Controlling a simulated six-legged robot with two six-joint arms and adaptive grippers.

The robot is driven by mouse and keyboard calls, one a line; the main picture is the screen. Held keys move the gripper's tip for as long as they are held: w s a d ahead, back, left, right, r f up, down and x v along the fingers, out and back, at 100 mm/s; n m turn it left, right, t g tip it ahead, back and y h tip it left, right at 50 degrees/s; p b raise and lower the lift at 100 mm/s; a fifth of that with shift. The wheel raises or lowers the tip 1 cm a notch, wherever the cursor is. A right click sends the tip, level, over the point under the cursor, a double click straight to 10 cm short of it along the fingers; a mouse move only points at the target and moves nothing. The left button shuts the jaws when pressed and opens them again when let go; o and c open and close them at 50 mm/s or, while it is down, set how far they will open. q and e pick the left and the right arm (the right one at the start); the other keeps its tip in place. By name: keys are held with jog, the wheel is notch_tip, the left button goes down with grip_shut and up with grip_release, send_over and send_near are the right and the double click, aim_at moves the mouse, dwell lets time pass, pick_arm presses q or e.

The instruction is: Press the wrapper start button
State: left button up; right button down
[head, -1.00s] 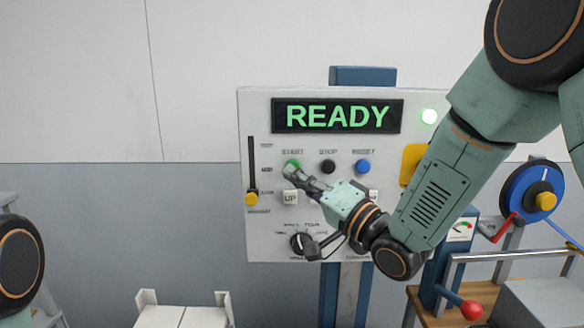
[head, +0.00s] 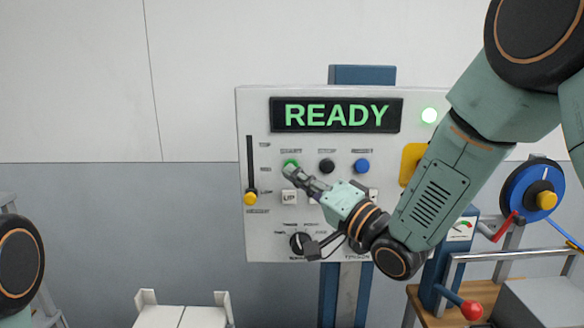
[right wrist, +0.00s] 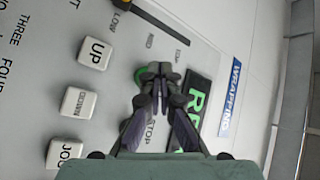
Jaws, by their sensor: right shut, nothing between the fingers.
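The green start button (head: 290,164) is at the upper left of the grey control panel (head: 255,110). My right gripper (head: 289,171) is shut and empty. Its tips are at the button's lower edge in the head view and hide part of it. In the right wrist view, the shut fingertips (right wrist: 160,73) cover much of the green button (right wrist: 140,77), with a green rim showing beside them. I cannot tell whether they touch. The display (head: 336,115) reads READY in green. My left gripper is out of view.
A black button (head: 327,166) and a blue button (head: 362,166) sit right of the start button. The white UP button (head: 290,197) is just below it. A yellow-knobbed slider (head: 250,198) is at left, a black dial (head: 299,243) below.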

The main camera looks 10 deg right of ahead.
jog(key=shift+s+r, duration=0.1)
dwell(0.3)
jog(key=shift+w+d, duration=0.1)
jog(key=shift+w, duration=0.45)
jog(key=shift+s, duration=0.2)
jog(key=shift+w+d, duration=0.1)
jog(key=shift+w, duration=0.5)
dwell(0.3)
jog(key=shift+s, duration=0.2)
jog(key=shift+s+a, duration=0.25)
jog(key=shift+s, duration=0.5)
jog(key=shift+s, duration=0.1)
